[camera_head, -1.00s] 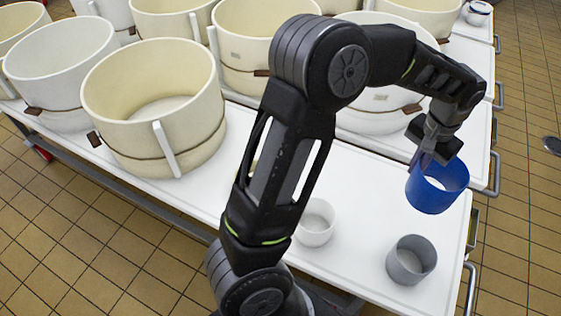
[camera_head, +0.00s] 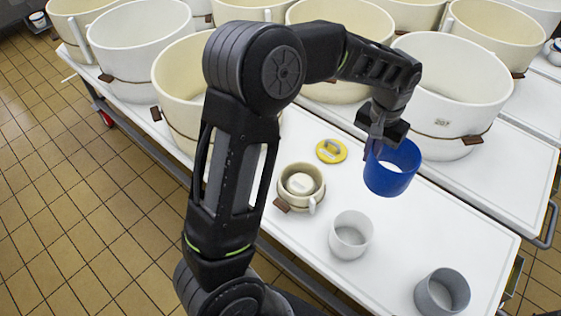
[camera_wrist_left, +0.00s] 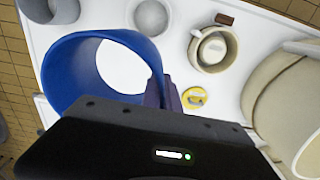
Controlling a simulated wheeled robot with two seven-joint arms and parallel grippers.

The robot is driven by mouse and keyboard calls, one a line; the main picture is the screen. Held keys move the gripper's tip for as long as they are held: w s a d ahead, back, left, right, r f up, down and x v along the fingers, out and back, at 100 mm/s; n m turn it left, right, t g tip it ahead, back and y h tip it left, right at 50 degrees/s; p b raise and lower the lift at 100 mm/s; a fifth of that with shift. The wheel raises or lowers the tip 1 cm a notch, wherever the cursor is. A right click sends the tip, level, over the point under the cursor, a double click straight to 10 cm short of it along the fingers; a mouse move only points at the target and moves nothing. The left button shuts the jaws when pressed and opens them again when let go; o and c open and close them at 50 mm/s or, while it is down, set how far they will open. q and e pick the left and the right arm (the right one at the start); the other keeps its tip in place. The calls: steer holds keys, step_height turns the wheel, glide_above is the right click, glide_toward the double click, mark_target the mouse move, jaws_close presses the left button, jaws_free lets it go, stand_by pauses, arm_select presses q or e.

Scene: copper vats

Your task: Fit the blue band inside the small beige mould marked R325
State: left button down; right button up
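My left gripper (camera_head: 376,143) is shut on the wall of the blue band (camera_head: 392,172), an open ring held above the white table. The band and my fingers (camera_wrist_left: 165,92) also show in the left wrist view, with the band (camera_wrist_left: 75,65) large at the left. The small beige mould (camera_head: 284,190) stands on the table, left of and nearer than the band, with a brown tag and a pale round piece inside. It also shows in the left wrist view (camera_wrist_left: 198,66), apart from the band. Its marking is not legible. My right gripper is not in view.
A yellow disc with a grip (camera_head: 331,151) lies behind the small mould. A white cup (camera_head: 351,236) and a grey cup (camera_head: 442,293) stand toward the front right. Large cream moulds (camera_head: 450,80) crowd the back. Clear table (camera_head: 440,225) lies right of the white cup.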

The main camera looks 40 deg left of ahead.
arm_select(q)
steer(key=s+a+f+n+b, duration=0.3)
steer(key=a+f, duration=0.4)
steer(key=a, duration=0.3)
steer(key=s+a+f+n+b, duration=0.3)
steer(key=a+f, duration=0.4)
steer(key=a, duration=0.4)
steer(key=shift+s+a+n, duration=0.15)
steer(key=shift+s+n, duration=0.6)
steer(key=shift+n, duration=0.35)
steer(key=shift+f, duration=0.15)
